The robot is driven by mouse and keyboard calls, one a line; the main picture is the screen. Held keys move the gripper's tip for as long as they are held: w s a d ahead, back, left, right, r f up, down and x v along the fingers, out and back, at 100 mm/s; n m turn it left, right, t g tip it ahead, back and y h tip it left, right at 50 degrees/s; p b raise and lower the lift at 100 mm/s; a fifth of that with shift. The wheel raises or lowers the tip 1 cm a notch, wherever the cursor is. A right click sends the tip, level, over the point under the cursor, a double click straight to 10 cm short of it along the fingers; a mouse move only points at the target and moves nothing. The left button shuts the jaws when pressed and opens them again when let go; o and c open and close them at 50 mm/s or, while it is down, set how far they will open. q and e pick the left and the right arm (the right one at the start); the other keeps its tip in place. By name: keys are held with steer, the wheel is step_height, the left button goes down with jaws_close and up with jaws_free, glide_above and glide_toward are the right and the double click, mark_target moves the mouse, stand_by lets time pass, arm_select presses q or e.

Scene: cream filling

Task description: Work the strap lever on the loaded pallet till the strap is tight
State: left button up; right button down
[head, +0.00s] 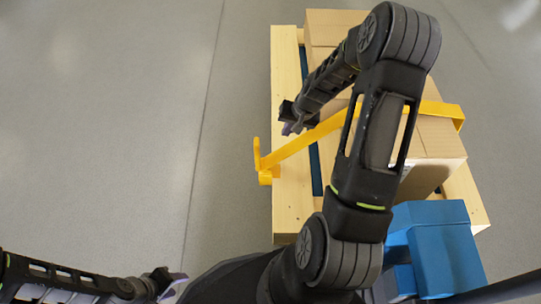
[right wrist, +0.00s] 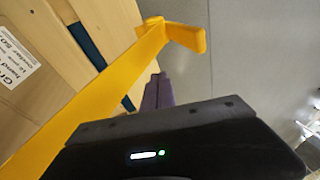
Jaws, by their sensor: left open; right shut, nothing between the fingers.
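The wooden pallet (head: 292,205) carries cardboard boxes (head: 440,140). A yellow strap (head: 310,137) runs slantwise over the load; my right arm hides part of it. At its left end, by the pallet's left edge, is the yellow lever (head: 257,155), its end standing up. The right wrist view shows the strap (right wrist: 95,108) and the lever end (right wrist: 186,37) at the top. My right gripper (head: 290,128) is shut and empty, above the pallet's left side, just beyond the strap; its purple fingers (right wrist: 157,92) show beside the strap. My left gripper (head: 172,283) is open and empty, low at left, away from the pallet.
A blue object (head: 440,250) stands at the lower right, close to the pallet's near corner. A box label (right wrist: 15,62) shows in the right wrist view. The grey floor (head: 110,130) left of the pallet is clear.

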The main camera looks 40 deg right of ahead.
arm_select(q)
steer(key=shift+d+f, duration=0.3)
steer(key=shift+f, duration=0.2)
arm_select(e)
steer(key=r, duration=0.1)
steer(key=s+r+y, duration=0.1)
steer(key=r+n+g+y, duration=0.1)
steer(key=r, duration=0.1)
steer(key=shift+s+d, duration=0.15)
steer(key=shift+s, duration=0.1)
steer(key=shift+f, duration=0.15)
steer(key=b, duration=0.3)
glide_toward(257, 155)
steer(key=d+f, duration=0.5)
arm_select(q)
steer(key=f, duration=0.4)
steer(key=shift+w+a+f+b, duration=0.2)
steer(key=shift+w+a+b, duration=0.05)
steer(key=shift+w+b, duration=0.15)
arm_select(e)
steer(key=a, duration=0.1)
steer(key=w+a, duration=0.2)
steer(key=shift+w+a+f, duration=0.15)
steer(key=shift+a+f, duration=0.1)
steer(key=shift+a, duration=0.1)
